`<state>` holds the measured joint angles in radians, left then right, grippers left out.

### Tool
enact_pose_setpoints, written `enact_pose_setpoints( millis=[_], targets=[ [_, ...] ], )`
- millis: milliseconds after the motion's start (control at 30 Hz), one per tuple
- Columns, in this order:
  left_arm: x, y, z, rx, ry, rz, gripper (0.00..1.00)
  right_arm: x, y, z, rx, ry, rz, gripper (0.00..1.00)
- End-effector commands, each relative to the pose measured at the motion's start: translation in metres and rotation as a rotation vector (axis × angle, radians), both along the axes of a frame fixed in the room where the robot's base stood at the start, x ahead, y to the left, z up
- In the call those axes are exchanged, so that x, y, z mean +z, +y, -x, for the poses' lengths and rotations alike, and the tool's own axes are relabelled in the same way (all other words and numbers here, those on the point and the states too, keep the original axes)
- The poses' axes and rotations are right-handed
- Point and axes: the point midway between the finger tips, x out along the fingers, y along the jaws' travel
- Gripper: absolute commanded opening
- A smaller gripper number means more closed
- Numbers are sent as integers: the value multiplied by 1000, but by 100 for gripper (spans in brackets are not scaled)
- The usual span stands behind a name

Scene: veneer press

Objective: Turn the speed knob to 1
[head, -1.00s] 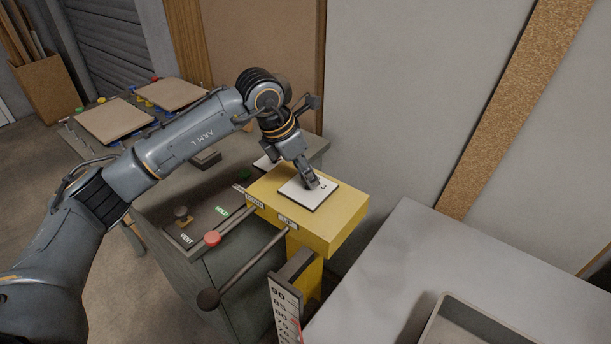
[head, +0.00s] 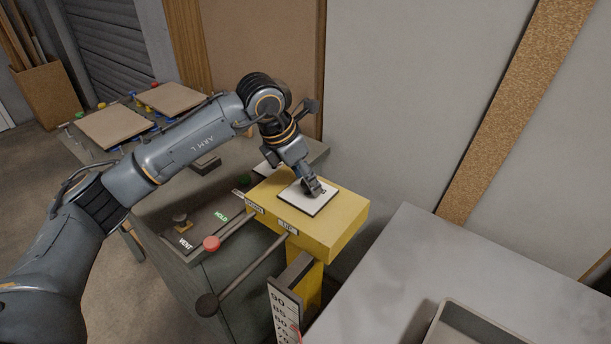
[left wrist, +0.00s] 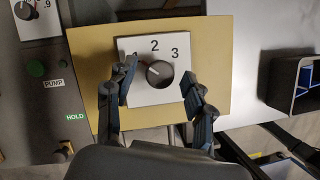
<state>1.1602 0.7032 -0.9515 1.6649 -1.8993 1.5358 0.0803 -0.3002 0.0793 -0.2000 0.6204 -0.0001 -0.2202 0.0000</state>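The speed knob (left wrist: 160,74) is a dark round dial on a white plate (left wrist: 150,96) marked 1, 2 and 3. The plate lies on top of a yellow box (head: 340,222). In the left wrist view its pointer mark points up and left, towards the 1, which is partly hidden behind a finger. My left gripper (left wrist: 158,82) is open, with one finger on each side of the knob and a visible gap to it. In the head view my left gripper (head: 313,188) is over the plate and hides the knob. My right gripper is not in view.
A long lever with a dark ball (head: 207,305) sticks out below the yellow box. A red button (head: 211,243) and HOLD and VENT labels are on the grey cabinet at left. A grey table (head: 400,265) with a tray (head: 440,318) stands at right.

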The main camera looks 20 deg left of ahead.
Motion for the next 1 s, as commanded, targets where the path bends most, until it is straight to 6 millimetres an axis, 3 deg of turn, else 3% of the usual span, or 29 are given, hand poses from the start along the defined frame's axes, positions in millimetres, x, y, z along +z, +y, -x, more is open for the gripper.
enact_pose_setpoints(
  millis=[267,700,1000],
  targets=[
    [16,5,4,0,-4,-1,53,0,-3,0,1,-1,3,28],
    [95,26,29,1,-3,0,53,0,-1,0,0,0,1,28],
    [111,31,35,0,1,-1,53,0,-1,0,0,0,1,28]
  ],
)
